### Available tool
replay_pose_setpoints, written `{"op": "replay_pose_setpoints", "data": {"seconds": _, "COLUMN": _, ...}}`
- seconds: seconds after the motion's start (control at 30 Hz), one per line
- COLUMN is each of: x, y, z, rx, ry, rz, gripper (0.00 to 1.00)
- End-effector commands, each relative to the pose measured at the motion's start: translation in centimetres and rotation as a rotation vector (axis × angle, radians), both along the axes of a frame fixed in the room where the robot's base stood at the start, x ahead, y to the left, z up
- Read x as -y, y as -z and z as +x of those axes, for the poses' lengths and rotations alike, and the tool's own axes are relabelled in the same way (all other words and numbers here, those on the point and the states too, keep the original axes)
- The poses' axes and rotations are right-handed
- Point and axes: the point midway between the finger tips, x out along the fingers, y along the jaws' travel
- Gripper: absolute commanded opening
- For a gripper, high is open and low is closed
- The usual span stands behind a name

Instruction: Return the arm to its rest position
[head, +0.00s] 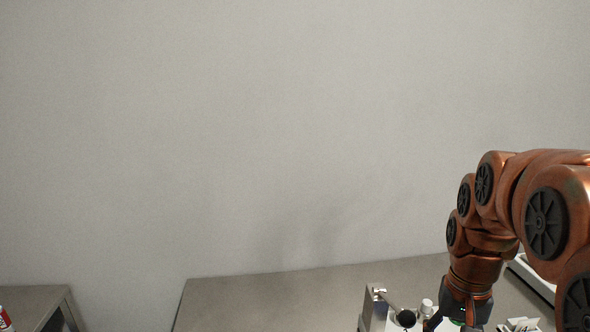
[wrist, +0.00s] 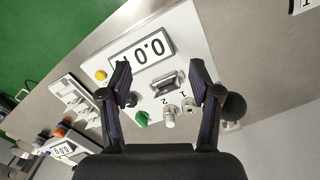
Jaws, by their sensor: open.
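My copper-coloured arm (head: 480,240) reaches in from the right side of the head view and bends down over the grey table. My gripper (wrist: 163,88) shows in the wrist view with its two dark fingers spread apart and nothing between them. It is above a white panel (wrist: 190,50) with a display reading 0.0 (wrist: 142,58), a yellow button (wrist: 101,76), a green knob (wrist: 142,118) and small metal fittings (wrist: 170,118). In the head view the fingertips are cut off by the bottom edge.
A grey metal table (head: 240,298) runs along the wall, its left part clear. A metal device with a black ball knob (head: 405,318) stands near my gripper. White packets (head: 520,325) lie to the right. A separate table (head: 35,300) is at far left, beyond a gap.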

Motion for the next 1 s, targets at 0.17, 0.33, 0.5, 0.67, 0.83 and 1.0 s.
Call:
{"op": "replay_pose_setpoints", "data": {"seconds": 0.17, "x": -3.2, "y": -0.2, "z": -4.5, "rx": -0.017, "ry": -0.107, "rz": 0.009, "gripper": 0.63}}
{"op": "replay_pose_setpoints", "data": {"seconds": 0.33, "x": -5.6, "y": 0.2, "z": -8.9, "rx": -0.039, "ry": -0.208, "rz": 0.018, "gripper": 0.63}}
{"op": "replay_pose_setpoints", "data": {"seconds": 0.5, "x": -7.3, "y": 1.1, "z": -13.2, "rx": -0.06, "ry": -0.306, "rz": 0.025, "gripper": 0.63}}
{"op": "replay_pose_setpoints", "data": {"seconds": 0.67, "x": -8.0, "y": 1.8, "z": -16.0, "rx": -0.071, "ry": -0.372, "rz": 0.027, "gripper": 0.63}}
{"op": "replay_pose_setpoints", "data": {"seconds": 0.83, "x": -8.3, "y": 2.2, "z": -17.2, "rx": -0.077, "ry": -0.401, "rz": 0.028, "gripper": 0.63}}
{"op": "replay_pose_setpoints", "data": {"seconds": 1.0, "x": -8.3, "y": 2.2, "z": -17.3, "rx": -0.077, "ry": -0.404, "rz": 0.029, "gripper": 0.63}}
